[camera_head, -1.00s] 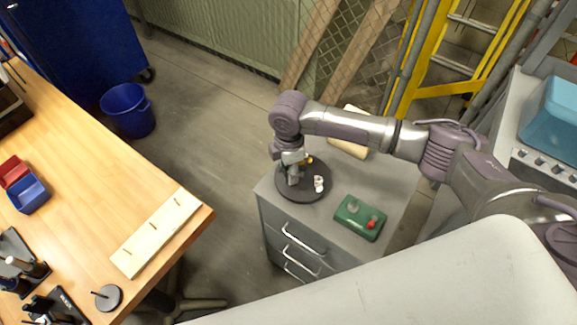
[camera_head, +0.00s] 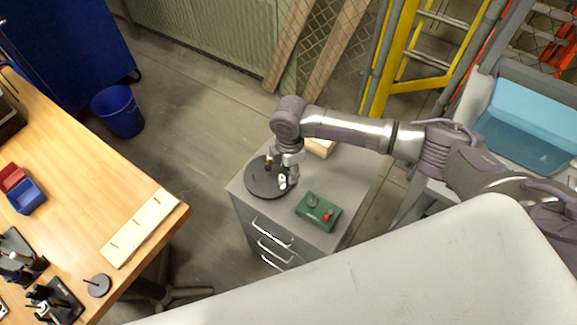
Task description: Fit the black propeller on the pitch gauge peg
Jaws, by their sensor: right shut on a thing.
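My right gripper (camera_head: 292,178) points down over the right edge of a round black turntable (camera_head: 256,186) on the grey cabinet. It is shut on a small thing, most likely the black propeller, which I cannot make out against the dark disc. A small white piece (camera_head: 282,181) is on the turntable just left of the fingers, and a small brown-orange piece (camera_head: 268,161) stands near its back edge. My left gripper is out of view.
A green box with a red button (camera_head: 318,213) sits on the cabinet (camera_head: 345,178) in front of the turntable. A pale board with pegs (camera_head: 140,228), blue and red bins (camera_head: 26,195) and black stands (camera_head: 55,300) are on the bench (camera_head: 80,165). Floor separates bench and cabinet.

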